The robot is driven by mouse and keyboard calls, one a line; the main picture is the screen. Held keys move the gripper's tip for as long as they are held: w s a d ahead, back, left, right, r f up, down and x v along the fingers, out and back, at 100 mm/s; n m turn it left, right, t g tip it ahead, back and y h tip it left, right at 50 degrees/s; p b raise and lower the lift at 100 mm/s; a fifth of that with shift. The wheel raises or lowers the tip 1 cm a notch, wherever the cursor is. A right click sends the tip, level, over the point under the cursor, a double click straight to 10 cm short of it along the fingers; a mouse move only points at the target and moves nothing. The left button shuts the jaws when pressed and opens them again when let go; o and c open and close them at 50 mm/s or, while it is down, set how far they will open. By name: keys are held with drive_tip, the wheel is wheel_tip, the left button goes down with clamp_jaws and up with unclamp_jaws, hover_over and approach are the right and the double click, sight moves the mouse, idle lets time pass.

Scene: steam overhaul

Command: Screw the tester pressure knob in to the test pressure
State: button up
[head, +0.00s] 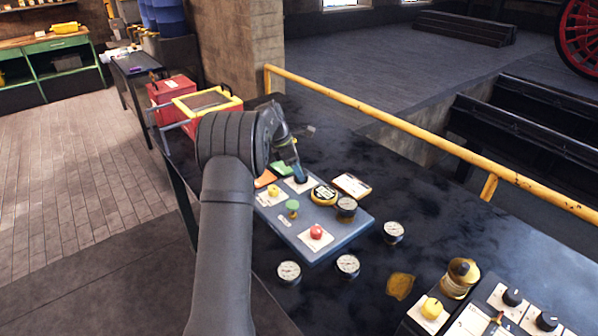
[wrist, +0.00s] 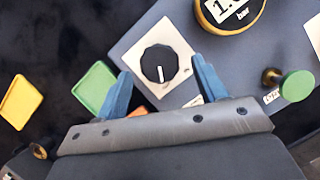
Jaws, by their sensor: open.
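A round black knob (wrist: 159,63) with a white pointer line sits on a white plate (wrist: 180,42) on the blue-grey tester panel (head: 352,222). Its pointer line points toward my gripper in the wrist view. My gripper (wrist: 161,76) is open, with one blue finger at each side of the knob; I cannot tell whether they touch it.
On the panel are a green knob (head: 292,206), a red knob (head: 316,232) and a dial gauge (head: 346,207). Loose gauges (head: 289,271) lie on the black bench. Green (wrist: 95,87) and yellow (wrist: 20,102) tiles lie near the gripper. A yellow rail (head: 400,120) runs behind.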

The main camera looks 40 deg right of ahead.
drive_tip(key=shift+x, duration=1.1)
drive_tip(key=c, duration=1)
drive_tip(key=shift+m, duration=0.3)
